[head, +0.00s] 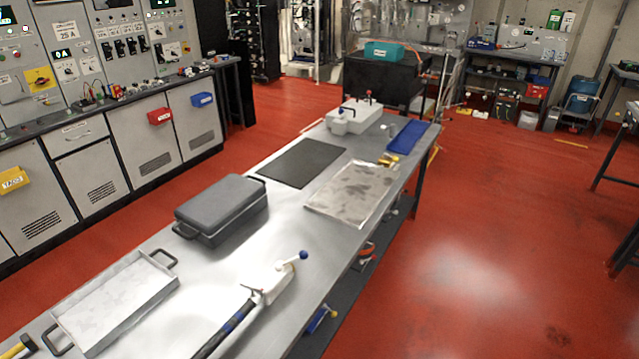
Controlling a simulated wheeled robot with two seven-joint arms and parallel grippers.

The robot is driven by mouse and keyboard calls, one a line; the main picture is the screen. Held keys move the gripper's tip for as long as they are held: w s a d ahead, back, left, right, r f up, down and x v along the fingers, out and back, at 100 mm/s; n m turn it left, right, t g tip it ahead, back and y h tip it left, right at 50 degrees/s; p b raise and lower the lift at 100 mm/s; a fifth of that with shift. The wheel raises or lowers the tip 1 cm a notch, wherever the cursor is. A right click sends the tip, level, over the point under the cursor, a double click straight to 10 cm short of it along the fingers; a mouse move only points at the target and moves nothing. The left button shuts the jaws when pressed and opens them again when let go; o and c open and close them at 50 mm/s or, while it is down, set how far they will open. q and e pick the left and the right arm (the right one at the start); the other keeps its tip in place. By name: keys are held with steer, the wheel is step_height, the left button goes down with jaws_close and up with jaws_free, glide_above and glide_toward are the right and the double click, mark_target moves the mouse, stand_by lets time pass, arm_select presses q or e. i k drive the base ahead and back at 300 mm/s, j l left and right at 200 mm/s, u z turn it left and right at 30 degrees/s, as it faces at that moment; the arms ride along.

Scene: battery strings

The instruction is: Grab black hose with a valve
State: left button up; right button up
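A black hose (228,329) with blue bands lies at the bottom centre of the head view, over the near part of the long metal table (330,232). Its lower end runs out of the picture. At its upper end is a whitish valve body (272,287) with a blue-tipped lever (300,257), close to the table's right edge. Neither of my grippers shows in this view, and nothing is seen touching the hose or valve.
Left of the hose are a white tray (165,287) with black handles and a dark grey lidded case (222,211). Farther along the table lie a black mat (302,162), a stained sheet (353,192) and a blue tray (408,136). Red floor (500,240) is open to the right.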

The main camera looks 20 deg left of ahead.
mark_target(273, 282)
steer(key=u, duration=1.15)
